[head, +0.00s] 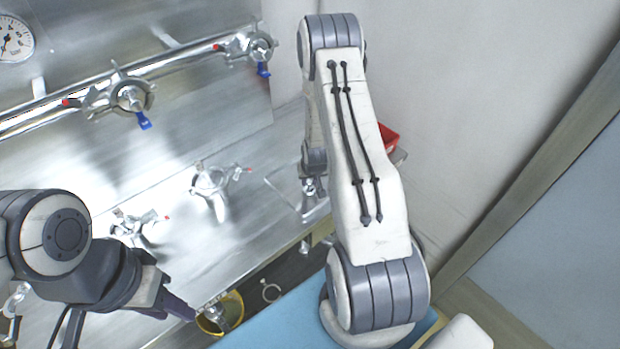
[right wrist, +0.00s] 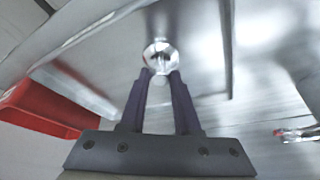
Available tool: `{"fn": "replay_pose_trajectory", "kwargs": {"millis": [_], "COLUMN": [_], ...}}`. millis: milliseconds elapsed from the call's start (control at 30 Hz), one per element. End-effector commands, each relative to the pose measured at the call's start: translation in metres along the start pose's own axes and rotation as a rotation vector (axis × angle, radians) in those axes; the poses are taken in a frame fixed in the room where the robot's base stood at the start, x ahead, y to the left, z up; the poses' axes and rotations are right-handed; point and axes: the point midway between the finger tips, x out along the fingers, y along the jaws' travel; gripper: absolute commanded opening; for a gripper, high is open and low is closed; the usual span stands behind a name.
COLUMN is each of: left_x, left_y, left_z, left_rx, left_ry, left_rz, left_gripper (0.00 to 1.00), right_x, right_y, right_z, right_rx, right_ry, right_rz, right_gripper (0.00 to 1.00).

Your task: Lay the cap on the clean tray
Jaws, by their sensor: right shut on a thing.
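My right gripper (right wrist: 160,78) is shut on a small round shiny metal cap (right wrist: 160,57), held at its fingertips. In the right wrist view the cap is over the grey metal tray (right wrist: 75,85); I cannot tell whether it touches it. In the head view the tray (head: 284,180) lies behind my right arm and is partly hidden. The right gripper (head: 311,188) shows small there, over the tray, and the cap is hard to make out. My left gripper (head: 185,309) is at lower left, away from the tray; its finger opening is not clear.
A red bin (head: 388,136) stands beside the tray and also shows in the right wrist view (right wrist: 35,108). A steel wall has a pipe (head: 165,65) with clamped valves, and lower fittings (head: 210,180). A yellow-rimmed bucket (head: 232,301) stands below, near a blue surface (head: 275,328).

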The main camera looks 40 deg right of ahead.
Motion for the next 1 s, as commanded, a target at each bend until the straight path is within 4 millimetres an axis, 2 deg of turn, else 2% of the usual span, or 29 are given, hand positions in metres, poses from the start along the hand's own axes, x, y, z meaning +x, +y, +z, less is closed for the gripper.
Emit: {"fn": "replay_pose_trajectory", "kwargs": {"millis": [333,367,400,433,767,833,1000], "left_x": [0.005,0.004,0.004,0.004,0.002,-0.002,0.009], "left_y": [0.0,0.0,0.0,0.0,0.0,0.0,-0.001], "left_z": [0.0,0.0,0.0,0.0,0.0,0.0,0.001], "left_rx": [-0.001,-0.001,-0.001,-0.001,-0.001,0.0,-0.001], "left_ry": [0.0,0.0,0.0,0.0,0.0,0.0,0.0], "left_rz": [0.0,0.0,0.0,0.0,0.0,0.0,0.0], "left_gripper": [0.39,0.39,0.39,0.39,0.39,0.39,0.39], "right_x": [0.005,0.004,0.003,0.003,0.001,-0.003,-0.019], "right_y": [0.0,0.0,0.0,0.0,0.0,0.0,0.0], "right_z": [0.001,0.001,0.001,0.001,0.0,-0.001,-0.001], "right_rx": [0.001,0.001,0.001,0.001,0.001,0.001,0.001], "right_ry": [0.002,0.001,0.001,0.001,0.001,0.001,0.004], "right_rz": [0.0,0.0,0.0,0.0,0.0,0.0,0.0], "right_gripper": [0.0,0.38,0.54,0.61,0.61,0.61,0.61]}}
